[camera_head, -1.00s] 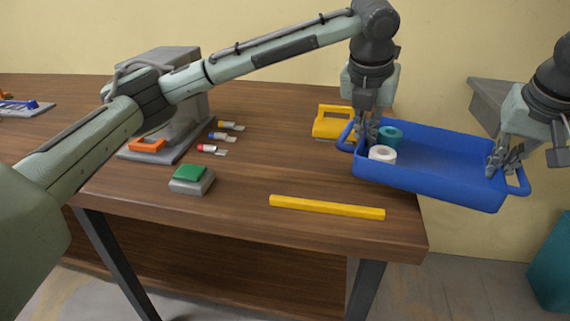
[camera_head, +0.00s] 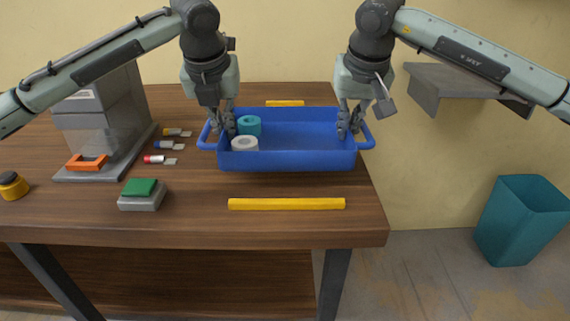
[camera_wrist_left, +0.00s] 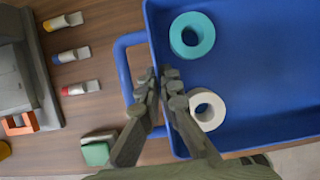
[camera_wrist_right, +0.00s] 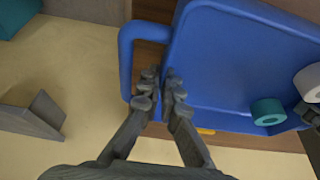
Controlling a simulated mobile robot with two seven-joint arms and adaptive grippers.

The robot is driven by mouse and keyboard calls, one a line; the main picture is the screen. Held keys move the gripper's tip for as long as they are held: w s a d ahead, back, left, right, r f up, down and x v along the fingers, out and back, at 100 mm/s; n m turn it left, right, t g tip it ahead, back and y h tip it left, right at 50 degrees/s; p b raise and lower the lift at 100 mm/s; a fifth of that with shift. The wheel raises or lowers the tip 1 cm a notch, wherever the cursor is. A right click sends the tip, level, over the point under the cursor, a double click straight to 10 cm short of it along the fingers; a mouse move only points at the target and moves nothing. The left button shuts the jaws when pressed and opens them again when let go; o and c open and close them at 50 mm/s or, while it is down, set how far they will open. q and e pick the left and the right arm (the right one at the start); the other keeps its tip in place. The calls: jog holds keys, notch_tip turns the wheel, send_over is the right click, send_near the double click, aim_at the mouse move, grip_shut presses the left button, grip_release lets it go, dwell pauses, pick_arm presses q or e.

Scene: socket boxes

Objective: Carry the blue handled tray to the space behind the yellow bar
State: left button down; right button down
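The blue handled tray (camera_head: 305,160) is over the right part of the table, behind the yellow bar (camera_head: 286,204) as the head view shows it. It looks level; I cannot tell whether it touches the tabletop. A teal roll (camera_head: 249,125) and a white roll (camera_head: 245,144) are in its left end. My left gripper (camera_head: 227,128) is shut on the tray's left end wall, beside the left handle (camera_wrist_left: 122,60). My right gripper (camera_head: 348,128) is shut on the right end wall, beside the right handle (camera_wrist_right: 126,50).
A grey machine (camera_head: 105,110) with an orange part stands at the left. Several small coloured connectors (camera_head: 165,146) and a green-topped grey block (camera_head: 142,195) lie left of the tray. A yellow object (camera_head: 285,103) shows behind the tray. A grey wall shelf (camera_head: 430,85) and teal bin (camera_head: 520,220) are at right.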

aim_at(227, 148)
pick_arm(q)
jog(key=shift+f, duration=0.1)
pick_arm(e)
jog(key=shift+f, duration=0.1)
